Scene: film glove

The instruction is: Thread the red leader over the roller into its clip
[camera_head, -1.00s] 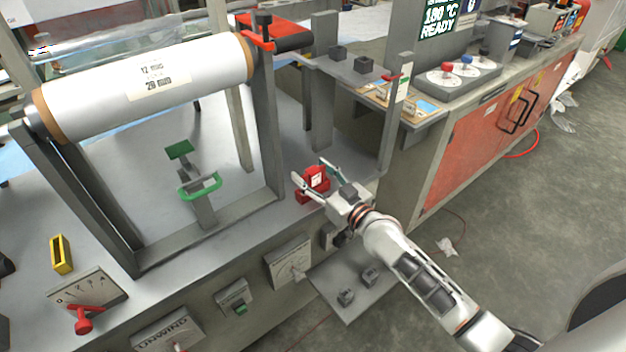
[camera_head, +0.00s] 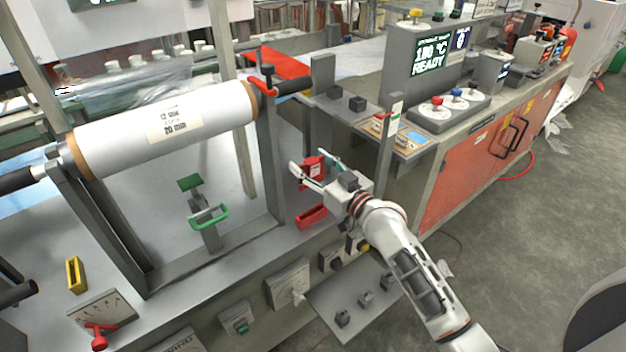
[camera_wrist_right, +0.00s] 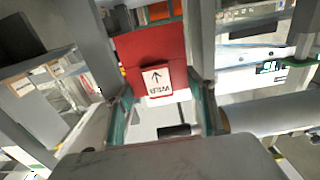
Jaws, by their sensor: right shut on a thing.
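My right gripper (camera_head: 317,165) is shut on the red leader (camera_head: 312,170), a red piece with a small white label. In the right wrist view the leader (camera_wrist_right: 150,48) stands between the two fingers, with an arrow and lettering on its label. The gripper holds it above a red open-topped holder (camera_head: 311,217) on the bench. A dark roller (camera_head: 294,87) sticks out at the top of the grey post, up and left of the gripper. A green clip-like fixture (camera_head: 209,215) stands on the bench left of the gripper; I cannot tell whether it is the leader's clip. My left gripper is not in view.
A large white film roll (camera_head: 165,130) spans the frame at left. A grey upright post (camera_head: 270,160) stands between it and my gripper. Another post (camera_head: 388,140) stands close on the right. A red-fronted cabinet (camera_head: 470,175) is farther right.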

